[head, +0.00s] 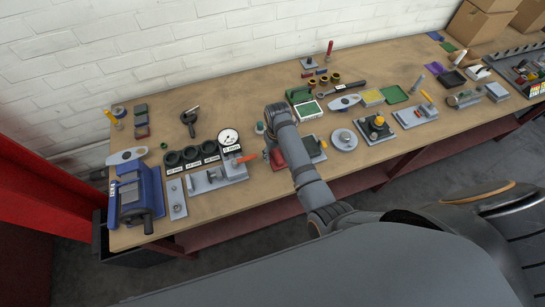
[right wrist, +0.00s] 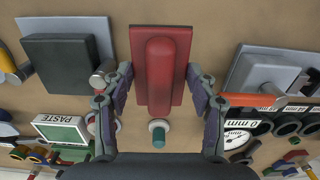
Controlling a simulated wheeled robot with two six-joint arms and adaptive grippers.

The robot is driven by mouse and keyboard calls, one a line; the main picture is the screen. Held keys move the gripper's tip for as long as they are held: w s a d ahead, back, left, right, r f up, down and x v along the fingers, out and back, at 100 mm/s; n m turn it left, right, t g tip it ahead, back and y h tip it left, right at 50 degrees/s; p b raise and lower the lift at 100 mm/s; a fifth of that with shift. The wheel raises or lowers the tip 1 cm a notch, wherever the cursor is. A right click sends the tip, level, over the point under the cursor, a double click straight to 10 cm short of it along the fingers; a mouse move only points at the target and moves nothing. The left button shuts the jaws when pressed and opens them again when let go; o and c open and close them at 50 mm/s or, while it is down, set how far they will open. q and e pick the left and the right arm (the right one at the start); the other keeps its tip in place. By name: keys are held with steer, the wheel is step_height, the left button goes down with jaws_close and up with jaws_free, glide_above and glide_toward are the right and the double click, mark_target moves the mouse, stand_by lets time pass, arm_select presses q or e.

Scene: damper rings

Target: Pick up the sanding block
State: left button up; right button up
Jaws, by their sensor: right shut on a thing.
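The sanding block is a red plate with a rounded red handle bar along its middle. It shows in the right wrist view (right wrist: 160,75) and, partly hidden by my right arm, in the head view (head: 277,160). My right gripper (right wrist: 160,88) is shut on it, with one finger against each long side. In the head view the right gripper (head: 269,142) points down over the bench and its fingers are mostly hidden. I cannot tell whether the block is clear of the bench top. My left gripper is not in view.
A dark square block on a grey plate (right wrist: 62,62) lies on one side, a grey fixture with an orange handle (right wrist: 262,85) on the other. A small green-topped piece (right wrist: 159,138) is close by. The dial gauge (head: 228,137) and blue vise (head: 136,195) stand further left on the bench (head: 225,100).

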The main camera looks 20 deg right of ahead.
steer(key=s+d+r, duration=0.2)
steer(key=d+r+b, duration=0.1)
steer(key=r, duration=0.1)
steer(key=shift+s, duration=0.4)
steer(key=s+d+r+b, duration=0.1)
steer(key=s+d+r, duration=0.3)
steer(key=s+d, duration=0.1)
steer(key=shift+s+d, duration=0.35)
steer(key=shift+d, duration=0.15)
